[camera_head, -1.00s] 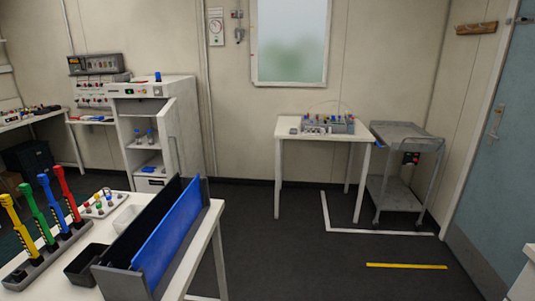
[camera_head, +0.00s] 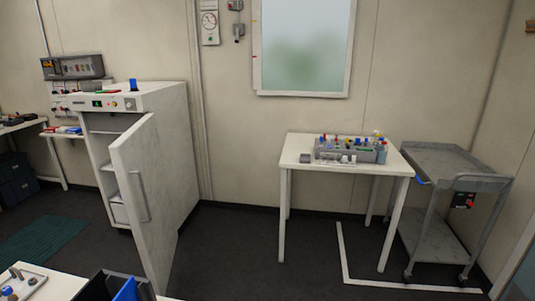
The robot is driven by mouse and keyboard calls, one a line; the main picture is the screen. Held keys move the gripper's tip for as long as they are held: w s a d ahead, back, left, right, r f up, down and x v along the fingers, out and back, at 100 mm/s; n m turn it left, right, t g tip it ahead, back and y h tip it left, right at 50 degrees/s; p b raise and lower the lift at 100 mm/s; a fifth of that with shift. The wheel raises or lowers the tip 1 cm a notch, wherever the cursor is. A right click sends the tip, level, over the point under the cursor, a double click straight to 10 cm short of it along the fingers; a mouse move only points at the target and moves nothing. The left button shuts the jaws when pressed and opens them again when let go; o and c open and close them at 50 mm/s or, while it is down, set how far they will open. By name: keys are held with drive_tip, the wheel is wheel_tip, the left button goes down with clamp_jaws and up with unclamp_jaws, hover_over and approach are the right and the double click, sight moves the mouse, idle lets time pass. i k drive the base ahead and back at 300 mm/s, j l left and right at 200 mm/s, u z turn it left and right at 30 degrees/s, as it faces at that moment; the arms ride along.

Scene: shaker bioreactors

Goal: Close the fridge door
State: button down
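The fridge (camera_head: 160,105) is a white upright cabinet at the left of the view, with a small display panel on its upper front. Its door (camera_head: 150,190) stands open, swung out toward me and to the right, with a vertical grey handle (camera_head: 139,195) on the face I see. Part of the inside shows to the left of the door, with a shelf and a white box (camera_head: 118,208) low down. The door hides the rest of the inside. My gripper is not in view.
A white table (camera_head: 298,158) with a rack of small items and a grey cart (camera_head: 440,155) stand at the right. A bench corner (camera_head: 50,285) with a black and blue holder is at the lower left. Dark floor (camera_head: 235,255) lies clear between door and table.

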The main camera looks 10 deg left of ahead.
sight(136, 156)
drive_tip(key=i+l+u, duration=0.15)
drive_tip(key=i+u, duration=0.25)
drive_tip(key=i, duration=0.2)
drive_tip(key=i+l+u, duration=0.3)
drive_tip(key=i+u, duration=0.15)
drive_tip(key=i+l+u, duration=0.4)
drive_tip(key=i+l, duration=0.15)
drive_tip(key=i+l+u, duration=0.2)
drive_tip(key=l, duration=0.15)
drive_tip(key=i+l+u, duration=0.15)
drive_tip(key=l, duration=0.25)
drive_tip(key=i+l+u, duration=0.2)
drive_tip(key=l, duration=0.2)
drive_tip(key=l+u, duration=0.15)
drive_tip(key=l, duration=0.3)
drive_tip(key=i+l+u, duration=0.4)
drive_tip(key=i, duration=0.15)
